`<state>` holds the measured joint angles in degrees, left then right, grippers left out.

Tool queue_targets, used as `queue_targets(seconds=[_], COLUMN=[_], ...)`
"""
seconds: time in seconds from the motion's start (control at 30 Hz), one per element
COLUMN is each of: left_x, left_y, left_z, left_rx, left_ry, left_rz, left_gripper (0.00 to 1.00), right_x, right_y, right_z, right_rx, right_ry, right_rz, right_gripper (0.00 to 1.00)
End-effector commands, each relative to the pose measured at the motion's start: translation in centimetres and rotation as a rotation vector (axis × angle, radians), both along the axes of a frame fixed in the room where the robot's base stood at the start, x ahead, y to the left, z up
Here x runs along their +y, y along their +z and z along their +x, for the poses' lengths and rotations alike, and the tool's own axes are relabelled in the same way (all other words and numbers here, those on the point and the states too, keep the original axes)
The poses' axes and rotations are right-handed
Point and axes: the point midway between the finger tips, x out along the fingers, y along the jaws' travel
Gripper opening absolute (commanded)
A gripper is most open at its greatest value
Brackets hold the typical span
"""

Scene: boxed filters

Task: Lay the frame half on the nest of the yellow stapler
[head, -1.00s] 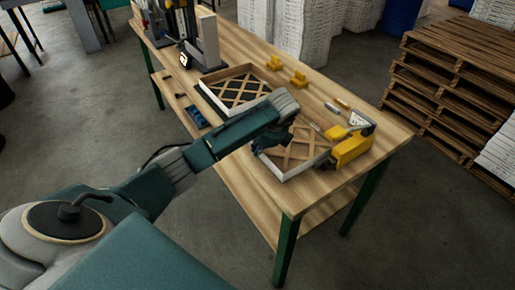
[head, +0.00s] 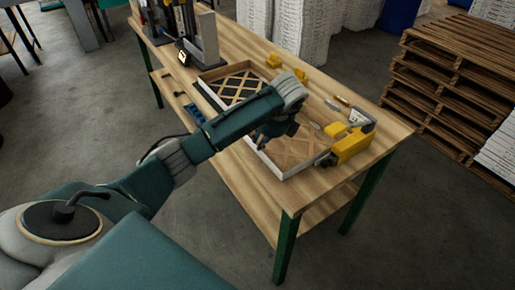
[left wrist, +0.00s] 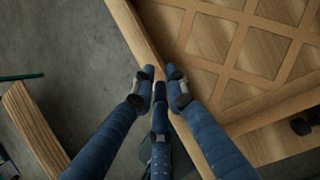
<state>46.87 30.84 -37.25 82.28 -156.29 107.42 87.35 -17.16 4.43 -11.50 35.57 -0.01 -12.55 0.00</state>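A wooden lattice frame half (head: 295,145) with a pale outer side lies on the workbench, its right corner close beside the yellow stapler (head: 352,145). My left gripper (head: 265,139) is low over this frame half's left side. In the left wrist view, the fingertips of my left gripper (left wrist: 160,82) sit on either side of the wooden rim of the frame half (left wrist: 232,50); I cannot tell whether they press on it. A second frame half (head: 203,79), with dark material under its lattice, lies farther back. The arm hides part of both. My right gripper is not in view.
Small yellow blocks (head: 273,61) stand behind the frames. A dark machine with a grey upright (head: 207,38) stands at the bench's far left end. Small tools lie behind the stapler. The bench's (head: 330,181) front right corner is clear. Pallets (head: 455,75) stand at the right.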

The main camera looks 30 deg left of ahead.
Motion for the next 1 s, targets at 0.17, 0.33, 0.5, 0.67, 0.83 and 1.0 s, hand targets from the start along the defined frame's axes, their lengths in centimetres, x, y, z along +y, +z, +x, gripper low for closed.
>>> queue_targets(seconds=[0.17,0.33,0.5,0.67,0.83,1.0], left_x=[-1.4,-2.2,-2.5,-2.6,-2.5,-2.8], left_y=[3.2,5.8,6.2,6.1,6.1,5.9], left_z=[-0.5,-0.9,-1.1,-1.1,-1.1,-1.1], left_rx=[-0.005,-0.002,0.001,0.002,0.002,0.001], left_ry=[-0.002,-0.003,-0.001,-0.001,-0.001,-0.007], left_rz=[0.000,0.001,0.001,0.000,0.000,-0.006], left_gripper=[0.13,0.13,0.13,0.13,0.13,0.13], right_x=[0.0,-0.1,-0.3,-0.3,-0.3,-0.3], right_y=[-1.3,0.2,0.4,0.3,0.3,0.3], right_z=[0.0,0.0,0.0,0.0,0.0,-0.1], right_rx=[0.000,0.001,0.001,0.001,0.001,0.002], right_ry=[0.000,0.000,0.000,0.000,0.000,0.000], right_rz=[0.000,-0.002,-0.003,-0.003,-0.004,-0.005], right_gripper=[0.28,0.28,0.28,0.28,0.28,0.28])
